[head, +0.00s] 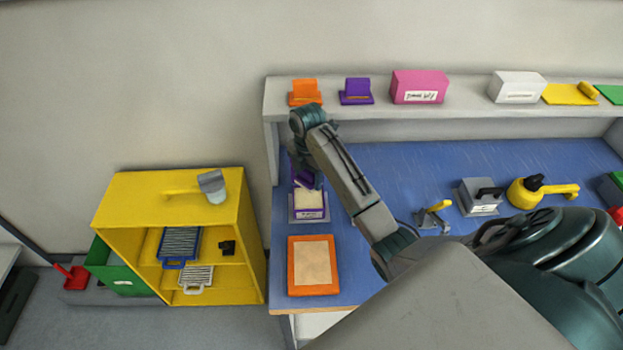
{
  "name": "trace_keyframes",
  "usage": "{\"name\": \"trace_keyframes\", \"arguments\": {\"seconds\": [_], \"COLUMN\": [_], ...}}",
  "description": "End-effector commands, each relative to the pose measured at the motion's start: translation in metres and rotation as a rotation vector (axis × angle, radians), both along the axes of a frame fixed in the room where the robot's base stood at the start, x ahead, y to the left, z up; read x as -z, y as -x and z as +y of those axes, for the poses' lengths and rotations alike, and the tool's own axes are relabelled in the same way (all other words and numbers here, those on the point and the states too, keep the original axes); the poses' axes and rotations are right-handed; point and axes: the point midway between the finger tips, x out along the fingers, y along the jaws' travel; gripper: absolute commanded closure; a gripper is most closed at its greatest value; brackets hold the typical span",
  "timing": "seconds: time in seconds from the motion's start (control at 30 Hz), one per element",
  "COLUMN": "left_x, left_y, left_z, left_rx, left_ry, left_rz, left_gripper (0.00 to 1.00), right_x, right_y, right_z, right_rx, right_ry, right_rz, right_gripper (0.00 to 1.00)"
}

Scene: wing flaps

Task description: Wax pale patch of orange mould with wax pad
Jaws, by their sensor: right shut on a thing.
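The orange mould (291,266) lies flat near the front left of the blue bench, with a large pale patch (314,262) in its middle. Behind it stands a small pale tray (308,219) with a cream top and a purple, labelled front. My right gripper (302,168) is over the back of this tray, shut on a purple piece (301,179) that looks like the wax pad. The wrist hides much of the grip. I cannot tell whether the pad touches the cream surface. My left gripper is out of view.
A shelf (453,105) behind holds orange, purple, pink and white items. A grey block (479,197), a yellow-handled tool (433,215) and a yellow tool (540,191) stand right of my forearm. A yellow cabinet (114,207) stands left of the bench.

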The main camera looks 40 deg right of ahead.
Motion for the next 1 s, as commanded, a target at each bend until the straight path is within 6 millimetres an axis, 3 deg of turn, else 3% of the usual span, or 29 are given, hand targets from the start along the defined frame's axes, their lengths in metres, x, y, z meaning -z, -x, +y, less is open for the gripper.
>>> {"name": "trace_keyframes", "arguments": {"seconds": [0.53, 1.0], "left_x": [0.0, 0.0], "left_y": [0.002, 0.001], "left_z": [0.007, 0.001], "left_rx": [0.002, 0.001], "left_ry": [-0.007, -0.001], "left_rz": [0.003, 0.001], "left_gripper": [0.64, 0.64], "right_x": [0.049, 0.058], "right_y": [0.001, 0.0], "right_z": [0.0, 0.0], "right_rx": [-0.001, -0.001], "right_ry": [-0.001, 0.0], "right_rz": [0.002, 0.0], "right_gripper": [0.6, 0.6]}}
